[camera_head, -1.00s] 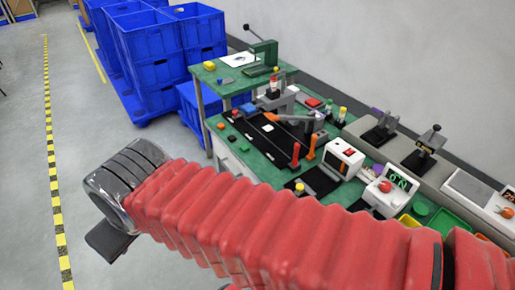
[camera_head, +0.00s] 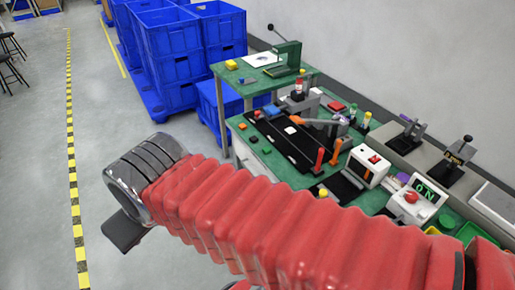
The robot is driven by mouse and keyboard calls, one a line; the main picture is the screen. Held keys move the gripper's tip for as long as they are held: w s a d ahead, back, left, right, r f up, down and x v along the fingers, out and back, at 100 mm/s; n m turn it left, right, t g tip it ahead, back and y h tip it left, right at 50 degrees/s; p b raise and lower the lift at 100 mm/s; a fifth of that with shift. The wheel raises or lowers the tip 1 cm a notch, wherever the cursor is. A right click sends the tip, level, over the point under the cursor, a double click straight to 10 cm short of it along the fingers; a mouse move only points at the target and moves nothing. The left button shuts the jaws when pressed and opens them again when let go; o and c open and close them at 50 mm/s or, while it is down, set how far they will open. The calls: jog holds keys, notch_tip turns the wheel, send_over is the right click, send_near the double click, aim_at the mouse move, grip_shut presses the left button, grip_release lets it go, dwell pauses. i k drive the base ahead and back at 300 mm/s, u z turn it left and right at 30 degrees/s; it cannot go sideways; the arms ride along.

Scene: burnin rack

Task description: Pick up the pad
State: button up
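I cannot tell for sure which thing is the pad. A small white square piece (camera_head: 291,130) lies on the black track (camera_head: 272,127) of the green workbench. A white sheet with a grey mark (camera_head: 262,60) lies on the raised green shelf (camera_head: 245,74). My red-sleeved arm crosses the foreground and ends in a silver wrist at the left. A dark grey part of my gripper (camera_head: 124,231) shows below the wrist, over bare floor and well apart from the bench. Its fingertips and anything between them cannot be made out.
Blue crates (camera_head: 172,55) are stacked behind the bench on the left. The floor left of my arm is clear, with a yellow-black line (camera_head: 72,170).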

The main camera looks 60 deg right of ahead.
aim_at(266, 150)
jog(key=i, duration=0.9)
jog(key=z, duration=0.05)
